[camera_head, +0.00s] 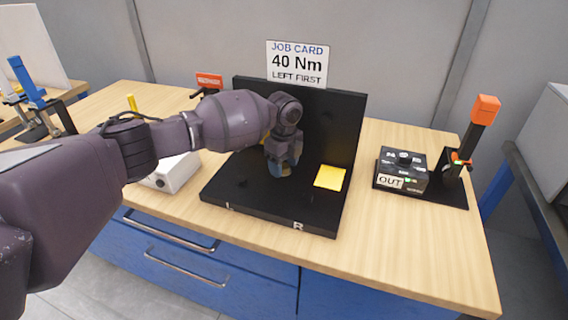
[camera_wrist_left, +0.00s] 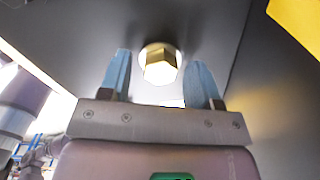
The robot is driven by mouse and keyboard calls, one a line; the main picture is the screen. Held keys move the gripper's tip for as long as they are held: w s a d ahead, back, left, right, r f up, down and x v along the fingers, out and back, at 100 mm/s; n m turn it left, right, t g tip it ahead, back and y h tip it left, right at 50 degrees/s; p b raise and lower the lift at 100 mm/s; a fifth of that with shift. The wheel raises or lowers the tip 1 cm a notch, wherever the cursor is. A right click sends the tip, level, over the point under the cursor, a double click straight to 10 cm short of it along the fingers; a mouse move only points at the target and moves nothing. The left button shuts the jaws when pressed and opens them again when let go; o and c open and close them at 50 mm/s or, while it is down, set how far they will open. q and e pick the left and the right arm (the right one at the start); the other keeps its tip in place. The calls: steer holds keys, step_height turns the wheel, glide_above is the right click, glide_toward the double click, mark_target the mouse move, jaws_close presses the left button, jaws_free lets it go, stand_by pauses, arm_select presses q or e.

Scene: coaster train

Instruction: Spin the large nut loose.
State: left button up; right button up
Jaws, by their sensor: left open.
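The large nut is a brass hexagon (camera_wrist_left: 160,68) on a pale round washer, between my left fingertips in the left wrist view. In the head view my left gripper (camera_head: 283,170) points down over the black fixture (camera_head: 265,203) and hides most of the nut. My left gripper also shows in the wrist view (camera_wrist_left: 163,80), its two blue fingers spread either side of the nut with gaps, not closed on it. My right gripper is in neither view.
A yellow square (camera_head: 330,177) lies on the fixture's right part. A job card (camera_head: 297,63) reading 40 Nm, left first, stands behind it. A black box marked OUT (camera_head: 401,170) and an orange-topped post (camera_head: 484,110) stand at right. The wooden bench front (camera_head: 400,255) is clear.

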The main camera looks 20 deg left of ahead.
arm_select(q)
steer(key=c, duration=0.9)
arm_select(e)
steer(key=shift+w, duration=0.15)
arm_select(q)
steer(key=shift+r+n, duration=0.1)
steer(key=shift+n, duration=0.2)
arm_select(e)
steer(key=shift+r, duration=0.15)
